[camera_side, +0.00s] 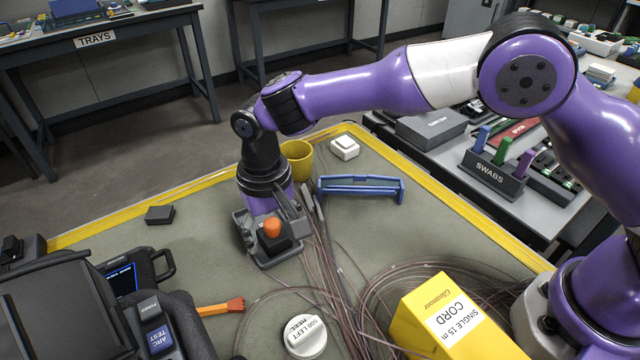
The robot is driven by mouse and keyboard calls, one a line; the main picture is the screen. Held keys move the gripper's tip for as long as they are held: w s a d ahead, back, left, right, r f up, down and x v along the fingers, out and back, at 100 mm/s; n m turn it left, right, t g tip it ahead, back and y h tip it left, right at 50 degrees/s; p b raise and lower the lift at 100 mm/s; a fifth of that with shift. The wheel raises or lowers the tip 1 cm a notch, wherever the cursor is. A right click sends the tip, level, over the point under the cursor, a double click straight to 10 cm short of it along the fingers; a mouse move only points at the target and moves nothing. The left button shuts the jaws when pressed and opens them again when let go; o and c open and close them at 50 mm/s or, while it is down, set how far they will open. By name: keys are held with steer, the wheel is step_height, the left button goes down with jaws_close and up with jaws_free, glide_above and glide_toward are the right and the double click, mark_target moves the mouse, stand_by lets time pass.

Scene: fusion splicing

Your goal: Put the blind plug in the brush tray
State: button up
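My gripper (275,238) points down over the left-centre of the green mat, low near its surface. A small orange cap (272,227) on a dark body shows among its grey fingers; it may be the blind plug, but I cannot tell for sure. Whether the fingers touch it is hidden by the gripper's own parts. A blue open-framed holder (360,188), possibly the brush tray, lies on the mat to the right of my gripper, apart from it.
A yellow cup (297,160) and a white block (344,147) stand behind. Thin brown fibres run beside my gripper to a yellow cord box (455,320). A white reel (305,337), an orange-ended tool (220,308) and a black splicer (60,300) are in front. A black block (160,214) lies left.

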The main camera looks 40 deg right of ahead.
mark_target(272, 222)
steer(key=shift+r, duration=0.15)
step_height(272, 222, up, 12)
steer(key=s+d+r+t, duration=0.1)
steer(key=s+d+r, duration=0.1)
steer(key=d+r, duration=0.35)
steer(key=s+d+r+t, duration=0.1)
steer(key=s+d+r, duration=0.1)
steer(key=d, duration=0.6)
steer(key=s+d+f+t, duration=0.3)
steer(key=s+d, duration=0.7)
steer(key=s, duration=0.1)
steer(key=shift+d+f+t, duration=0.25)
steer(key=shift+f+t, duration=0.05)
steer(key=shift+f, duration=0.05)
